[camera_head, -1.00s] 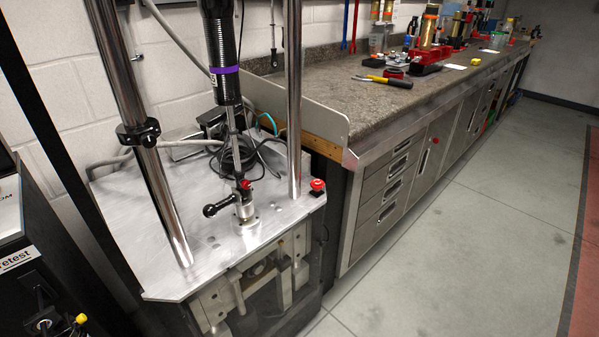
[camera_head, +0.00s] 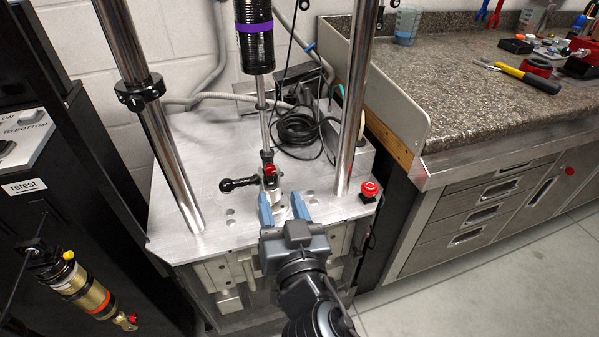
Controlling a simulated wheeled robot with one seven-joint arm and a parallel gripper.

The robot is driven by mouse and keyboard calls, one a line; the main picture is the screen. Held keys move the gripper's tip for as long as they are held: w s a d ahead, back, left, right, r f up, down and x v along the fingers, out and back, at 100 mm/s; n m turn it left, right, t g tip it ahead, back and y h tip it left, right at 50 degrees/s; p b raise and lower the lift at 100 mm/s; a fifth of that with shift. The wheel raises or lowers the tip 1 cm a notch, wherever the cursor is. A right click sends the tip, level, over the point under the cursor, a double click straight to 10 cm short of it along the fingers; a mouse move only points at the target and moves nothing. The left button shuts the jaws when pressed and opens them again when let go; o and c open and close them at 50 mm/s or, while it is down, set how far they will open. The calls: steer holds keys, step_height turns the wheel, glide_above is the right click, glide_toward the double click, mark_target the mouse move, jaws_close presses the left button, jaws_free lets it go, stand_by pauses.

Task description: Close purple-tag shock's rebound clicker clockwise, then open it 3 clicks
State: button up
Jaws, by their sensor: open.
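The purple-tag shock (camera_head: 255,50) hangs upright in the dyno, a black body with a purple band (camera_head: 254,27). Its thin shaft runs down to a lower mount on the metal plate. A small red part, seemingly the rebound clicker (camera_head: 269,170), sits at the shaft's lower end. A black ball-ended handle (camera_head: 238,184) sticks out left of the mount. My gripper (camera_head: 284,203) is open, with blue fingers pointing at the mount from the front, just below the red part. I cannot tell whether a finger touches the mount.
Chrome columns stand left (camera_head: 165,150) and right (camera_head: 353,110) of the shock. A red stop button (camera_head: 369,189) is at the plate's right corner. Black cables (camera_head: 298,130) lie behind. A gold shock (camera_head: 85,285) hangs at lower left. A cluttered workbench (camera_head: 450,80) stands right.

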mark_target(271, 172)
steer(key=shift+p+x, duration=0.7)
steer(key=shift+x, duration=2.9)
steer(key=shift+c, duration=0.5)
jaws_close()
